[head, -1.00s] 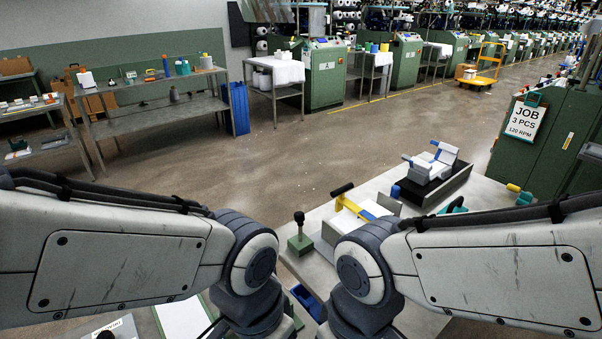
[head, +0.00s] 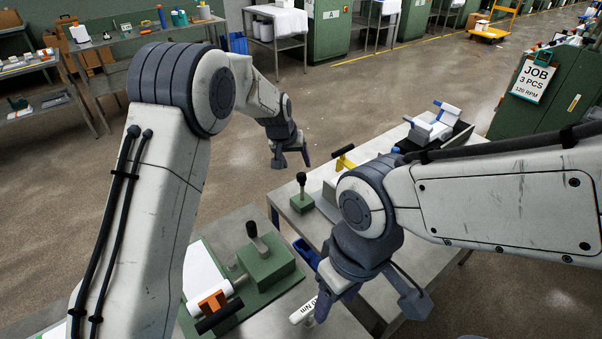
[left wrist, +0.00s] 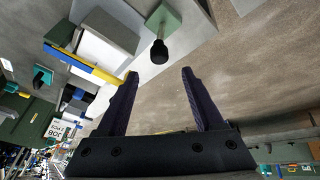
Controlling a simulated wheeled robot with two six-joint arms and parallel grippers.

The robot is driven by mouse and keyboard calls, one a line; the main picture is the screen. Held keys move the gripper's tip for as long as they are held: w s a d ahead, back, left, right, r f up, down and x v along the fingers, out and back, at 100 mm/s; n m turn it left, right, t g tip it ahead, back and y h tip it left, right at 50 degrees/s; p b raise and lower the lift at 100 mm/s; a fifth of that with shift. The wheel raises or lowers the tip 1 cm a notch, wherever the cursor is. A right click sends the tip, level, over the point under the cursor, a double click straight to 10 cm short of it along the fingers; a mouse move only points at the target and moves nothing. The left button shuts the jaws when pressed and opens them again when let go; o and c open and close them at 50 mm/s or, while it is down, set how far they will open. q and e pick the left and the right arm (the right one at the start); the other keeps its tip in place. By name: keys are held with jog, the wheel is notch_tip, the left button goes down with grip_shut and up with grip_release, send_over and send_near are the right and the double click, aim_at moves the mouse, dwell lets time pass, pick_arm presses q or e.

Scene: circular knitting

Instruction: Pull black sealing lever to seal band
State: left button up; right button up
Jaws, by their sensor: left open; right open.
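A black-knobbed lever (head: 301,181) stands upright on a small green base (head: 301,203) on the grey table. In the left wrist view its round black knob (left wrist: 159,52) shows just beyond my fingertips, apart from them. A yellow arm with a black handle (head: 344,150) is behind it on the same table. Another black lever (head: 256,235) leans on a green fixture on the nearer table. I cannot tell which is the sealing lever. My left gripper (head: 290,163) is open and empty, above and beyond the small green base. My right gripper (head: 368,306) is open over the near tables.
A white and blue device (head: 432,127) sits at the far end of the grey table. Open floor (head: 380,85) lies beyond the tables.

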aim_at(301, 174)
pick_arm(q)
jog(key=p+x, duration=0.1)
jog(key=x, duration=0.7)
jog(key=shift+d+f+p, duration=0.1)
jog(key=shift+f+p, duration=0.25)
grip_shut()
dwell(1.0)
